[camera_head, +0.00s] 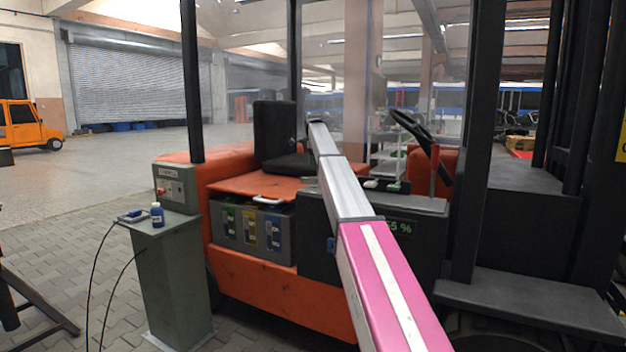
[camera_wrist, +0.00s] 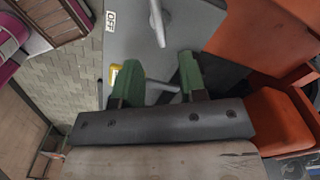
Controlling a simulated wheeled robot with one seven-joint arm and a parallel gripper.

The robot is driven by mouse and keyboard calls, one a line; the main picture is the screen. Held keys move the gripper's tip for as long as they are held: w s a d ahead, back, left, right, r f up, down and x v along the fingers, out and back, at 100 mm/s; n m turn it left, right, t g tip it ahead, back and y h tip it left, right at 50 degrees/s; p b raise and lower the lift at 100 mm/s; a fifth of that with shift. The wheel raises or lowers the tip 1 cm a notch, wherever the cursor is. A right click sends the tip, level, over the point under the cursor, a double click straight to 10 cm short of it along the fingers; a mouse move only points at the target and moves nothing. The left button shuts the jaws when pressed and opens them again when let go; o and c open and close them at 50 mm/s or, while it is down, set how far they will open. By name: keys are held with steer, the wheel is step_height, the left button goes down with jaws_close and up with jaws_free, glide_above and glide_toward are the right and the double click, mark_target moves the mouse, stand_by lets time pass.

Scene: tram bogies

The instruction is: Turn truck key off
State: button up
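In the wrist view, my gripper (camera_wrist: 158,76) shows two green-padded fingers standing apart. They are over a grey panel (camera_wrist: 132,38) with a white OFF label (camera_wrist: 109,21). A pale metal lever-like part (camera_wrist: 158,22) lies beyond the fingertips, and another thin grey bar (camera_wrist: 163,87) shows between the fingers. I cannot tell for certain which part is the key, and no grip on either is visible. In the head view, the orange truck (camera_head: 280,300) fills the middle, and my arm reaches across it. My gripper cannot be made out there.
A grey-green pedestal (camera_head: 170,280) with a blue bottle (camera_head: 157,214) stands at the truck's left. The seat (camera_head: 275,130), steering wheel (camera_head: 411,127) and dark mast posts (camera_head: 478,130) surround the reach area. Paved floor (camera_head: 60,245) is open at the left.

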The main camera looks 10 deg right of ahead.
mark_target(313, 178)
step_height(313, 178, down, 8)
steer(key=shift+f, duration=0.2)
jaws_close()
